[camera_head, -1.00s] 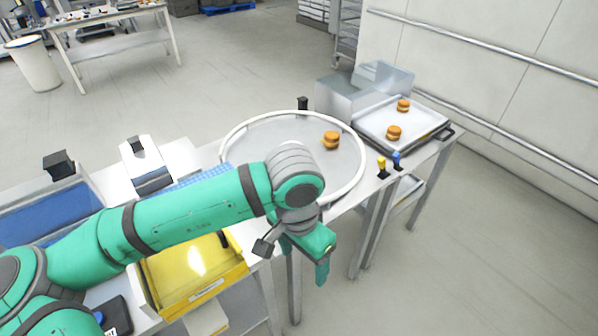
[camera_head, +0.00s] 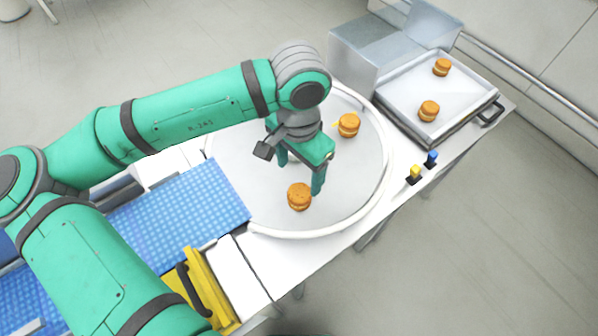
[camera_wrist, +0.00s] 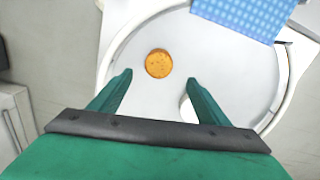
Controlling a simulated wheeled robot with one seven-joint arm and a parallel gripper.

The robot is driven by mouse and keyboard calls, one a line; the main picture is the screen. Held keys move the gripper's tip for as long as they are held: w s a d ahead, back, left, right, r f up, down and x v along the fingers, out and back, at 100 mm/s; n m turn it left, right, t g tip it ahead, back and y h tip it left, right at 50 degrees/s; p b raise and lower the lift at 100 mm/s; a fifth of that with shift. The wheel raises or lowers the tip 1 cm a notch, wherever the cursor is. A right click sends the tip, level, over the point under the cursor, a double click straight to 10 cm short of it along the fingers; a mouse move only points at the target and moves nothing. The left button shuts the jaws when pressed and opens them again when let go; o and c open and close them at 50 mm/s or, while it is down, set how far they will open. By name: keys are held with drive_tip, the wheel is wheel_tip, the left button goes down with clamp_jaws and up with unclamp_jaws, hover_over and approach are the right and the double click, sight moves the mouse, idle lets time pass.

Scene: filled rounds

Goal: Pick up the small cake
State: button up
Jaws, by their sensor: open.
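The small cakes are orange-brown rounds with a pale filling line. One cake (camera_head: 299,196) lies on the round white turntable (camera_head: 240,190), on the side near the blue belt. A second cake (camera_head: 348,125) lies farther back on the turntable. My gripper (camera_head: 300,178) hangs above the turntable, open and empty, close to the nearer cake. In the wrist view a cake (camera_wrist: 159,63) shows from above, beyond the fingertips of my gripper (camera_wrist: 160,77) and roughly centred between them. The fingers do not appear to touch it. The exact height gap cannot be told.
A metal tray (camera_head: 398,82) at the back right holds two more cakes (camera_head: 429,110). A blue belt (camera_head: 180,215) meets the turntable at left. Yellow and blue knobs (camera_head: 431,158) stand at the table edge. The turntable has a raised rim.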

sight(300, 192)
drive_tip(key=f, duration=0.5)
drive_tip(key=shift+w+d+f, duration=0.1)
drive_tip(key=shift+w, duration=0.1)
drive_tip(key=shift+s+f, duration=0.15)
drive_tip(key=shift+f, duration=0.3)
drive_tip(key=shift+s+f, duration=0.1)
drive_tip(key=shift+f, duration=2.25)
drive_tip(key=shift+d, duration=0.1)
drive_tip(key=shift+c, duration=0.7)
drive_tip(key=c, duration=0.7)
